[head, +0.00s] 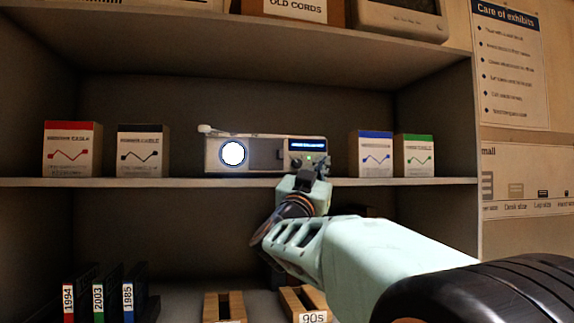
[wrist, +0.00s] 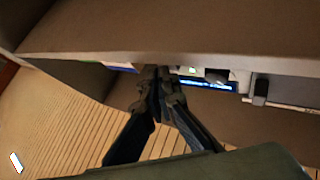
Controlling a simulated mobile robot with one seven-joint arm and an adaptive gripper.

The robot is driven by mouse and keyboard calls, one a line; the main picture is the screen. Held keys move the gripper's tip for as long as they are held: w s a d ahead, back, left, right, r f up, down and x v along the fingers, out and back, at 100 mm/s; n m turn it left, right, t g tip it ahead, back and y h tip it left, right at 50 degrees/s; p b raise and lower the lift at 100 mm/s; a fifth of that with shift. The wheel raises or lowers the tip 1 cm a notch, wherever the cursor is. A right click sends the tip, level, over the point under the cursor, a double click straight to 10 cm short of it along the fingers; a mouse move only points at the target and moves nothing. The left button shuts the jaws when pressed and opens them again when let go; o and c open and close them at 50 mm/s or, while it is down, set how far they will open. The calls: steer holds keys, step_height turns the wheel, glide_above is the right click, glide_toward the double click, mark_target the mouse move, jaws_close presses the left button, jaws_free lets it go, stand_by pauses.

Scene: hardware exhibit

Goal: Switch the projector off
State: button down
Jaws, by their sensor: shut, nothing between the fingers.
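The projector (head: 265,155) is a pale grey box on the middle shelf. Its round lens at the left glows white, and a blue display and a small green light are lit at its right end. My gripper (head: 318,166) is shut and empty, in front of the projector's lower right corner, hiding part of it. In the wrist view the shut fingertips (wrist: 163,74) are beside the green light on the projector's front (wrist: 232,75), with a dark knob and the blue display near them. Whether the fingertips touch the projector I cannot tell.
Cable boxes stand on both sides: red (head: 72,150) and black (head: 142,151) at left, blue (head: 375,154) and green (head: 414,156) at right. The upper shelf (head: 250,50) overhangs. Binders (head: 98,295) and wooden holders (head: 224,306) are below.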

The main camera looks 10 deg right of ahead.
steer(key=shift+w, duration=0.15)
stand_by(0.4)
steer(key=shift+s+b, duration=0.35)
steer(key=shift+s, duration=0.3)
steer(key=shift+s+b, duration=1.15)
steer(key=shift+s, duration=1.85)
steer(key=shift+w+r, duration=0.1)
